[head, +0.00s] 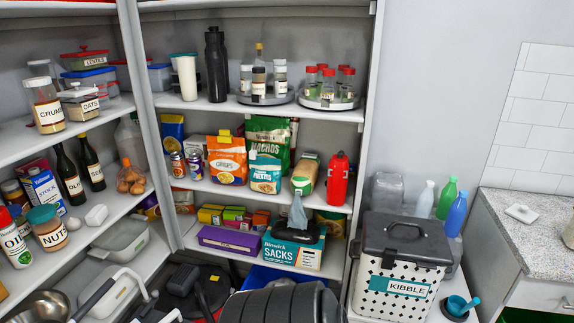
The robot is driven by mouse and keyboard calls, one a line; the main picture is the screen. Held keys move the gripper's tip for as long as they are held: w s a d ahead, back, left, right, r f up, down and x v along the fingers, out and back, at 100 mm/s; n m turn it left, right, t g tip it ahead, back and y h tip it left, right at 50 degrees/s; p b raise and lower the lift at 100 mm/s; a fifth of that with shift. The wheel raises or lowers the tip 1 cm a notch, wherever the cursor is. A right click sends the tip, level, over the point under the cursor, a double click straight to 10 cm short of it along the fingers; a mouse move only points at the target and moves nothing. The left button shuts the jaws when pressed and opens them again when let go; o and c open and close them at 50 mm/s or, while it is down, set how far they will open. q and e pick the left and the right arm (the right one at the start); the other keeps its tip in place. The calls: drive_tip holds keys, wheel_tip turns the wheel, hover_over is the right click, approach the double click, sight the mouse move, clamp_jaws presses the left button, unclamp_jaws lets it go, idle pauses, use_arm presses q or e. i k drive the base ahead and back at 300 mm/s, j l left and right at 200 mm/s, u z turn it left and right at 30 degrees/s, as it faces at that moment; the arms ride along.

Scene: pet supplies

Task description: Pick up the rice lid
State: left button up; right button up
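No container or lid marked rice can be read in the head view. A small pale square lid (522,213) with a raised middle lies flat on the speckled counter (548,234) at the right. It bears no readable label, so I cannot tell whether it is the rice lid.
A bin marked KIBBLE (402,290) with a dark lid stands left of the counter, near several bottles (456,213). Shelves (185,187) hold jars, bags and boxes. Dark and white items crowd the floor at the lower left. The counter around the pale lid is mostly clear.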

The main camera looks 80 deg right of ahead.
sight(522, 213)
drive_tip(key=z, duration=4.6)
